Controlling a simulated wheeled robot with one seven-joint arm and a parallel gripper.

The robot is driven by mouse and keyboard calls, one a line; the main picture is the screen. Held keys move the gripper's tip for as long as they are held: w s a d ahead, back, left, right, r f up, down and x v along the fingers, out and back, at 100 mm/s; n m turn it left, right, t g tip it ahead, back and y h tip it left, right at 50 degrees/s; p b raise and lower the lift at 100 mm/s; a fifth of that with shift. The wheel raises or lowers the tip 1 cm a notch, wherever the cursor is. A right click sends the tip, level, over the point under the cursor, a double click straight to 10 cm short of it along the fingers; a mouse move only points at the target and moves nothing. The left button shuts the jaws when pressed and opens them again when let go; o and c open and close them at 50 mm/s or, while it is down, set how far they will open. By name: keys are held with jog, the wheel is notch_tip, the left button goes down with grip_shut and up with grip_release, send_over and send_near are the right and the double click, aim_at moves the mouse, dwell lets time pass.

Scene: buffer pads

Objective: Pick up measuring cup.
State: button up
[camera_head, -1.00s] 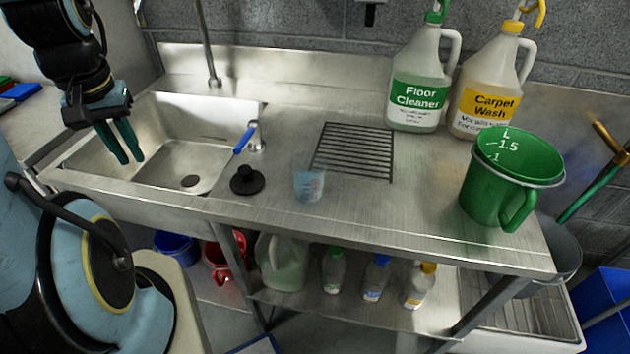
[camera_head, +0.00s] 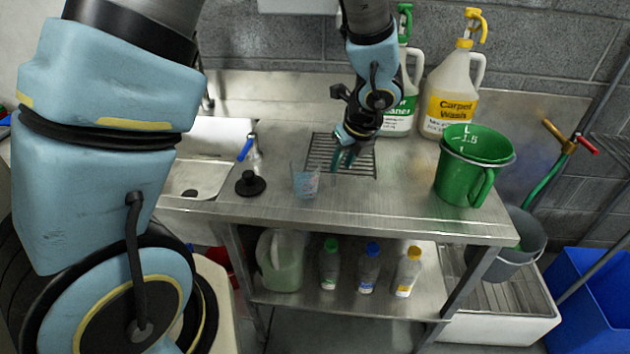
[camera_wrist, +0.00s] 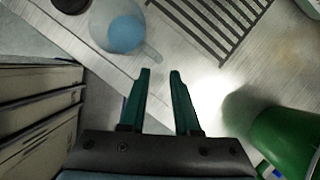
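A small clear measuring cup (camera_head: 306,181) with blue on it stands upright on the steel counter (camera_head: 400,216). It also shows in the wrist view (camera_wrist: 125,33), above and left of my fingertips. My gripper (camera_head: 344,160) is over the counter near the drain grate, to the right of the cup and apart from it. In the wrist view its two green fingers (camera_wrist: 160,73) are spread with nothing between them. A large green jug (camera_head: 464,172) with litre marks stands at the counter's right end; it shows at the lower right in the wrist view (camera_wrist: 285,135).
Floor Cleaner (camera_head: 400,120) and Carpet Wash (camera_head: 448,106) bottles stand behind. Several bottles are on the lower shelf. The counter between cup and green jug is clear.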

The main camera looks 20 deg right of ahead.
aim_at(335, 176)
jog(key=x, duration=0.8)
jog(key=shift+a+f, duration=0.1)
jog(key=shift+c, duration=0.3)
grip_shut()
dwell(1.0)
